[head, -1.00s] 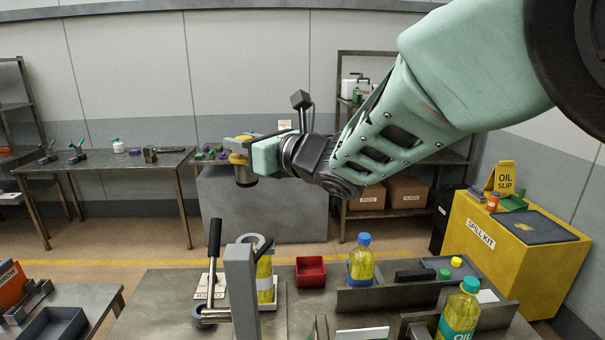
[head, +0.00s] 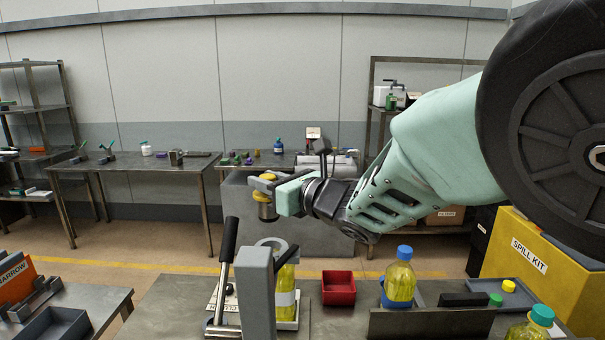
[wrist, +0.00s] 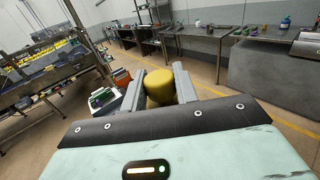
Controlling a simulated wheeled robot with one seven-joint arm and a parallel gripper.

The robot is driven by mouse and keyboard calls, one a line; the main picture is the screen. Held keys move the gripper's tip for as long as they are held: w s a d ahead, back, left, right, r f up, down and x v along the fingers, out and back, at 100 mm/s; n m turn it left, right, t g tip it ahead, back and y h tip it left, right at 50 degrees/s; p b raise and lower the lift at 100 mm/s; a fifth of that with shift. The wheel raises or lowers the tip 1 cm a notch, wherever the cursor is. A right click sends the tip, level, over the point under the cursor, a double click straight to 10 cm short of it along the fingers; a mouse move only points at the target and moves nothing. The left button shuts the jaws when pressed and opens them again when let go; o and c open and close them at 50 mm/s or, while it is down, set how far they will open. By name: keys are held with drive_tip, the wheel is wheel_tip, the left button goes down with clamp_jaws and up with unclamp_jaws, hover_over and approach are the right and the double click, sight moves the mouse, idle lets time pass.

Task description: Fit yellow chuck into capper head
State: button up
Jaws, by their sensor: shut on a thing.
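The yellow chuck (head: 266,177) is held between the jaws of my gripper (head: 274,188), with a dark grey cylindrical part below it in the head view. In the wrist view, the chuck (wrist: 158,87) shows as a rounded yellow body between the two grey fingers (wrist: 160,90), which touch or nearly touch its sides. The capper (head: 255,290) stands on the near bench, with a grey post, a black-handled lever and a grey ring-shaped head (head: 277,246). My gripper appears above the ring in the picture, apart from it. A yellow bottle (head: 285,290) stands under the ring, partly hidden by the post.
A red bin (head: 338,288) and a blue-capped bottle (head: 399,277) stand right of the capper. A dark upright panel (head: 430,324) borders the bench front. The black lever handle (head: 229,240) rises left of the ring. A yellow spill kit box (head: 545,255) stands at right.

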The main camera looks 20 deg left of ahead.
drive_tip(key=shift+b, duration=0.9)
drive_tip(key=shift+s+f+b, duration=0.1)
drive_tip(key=shift+f+b, duration=0.15)
drive_tip(key=shift+b, duration=0.1)
wheel_tip(320, 180, down, 5)
drive_tip(key=b, duration=0.6)
drive_tip(key=shift+m+t+b, duration=0.3)
drive_tip(key=shift+t+b, duration=0.1)
drive_tip(key=shift+b, duration=1.6)
idle(0.7)
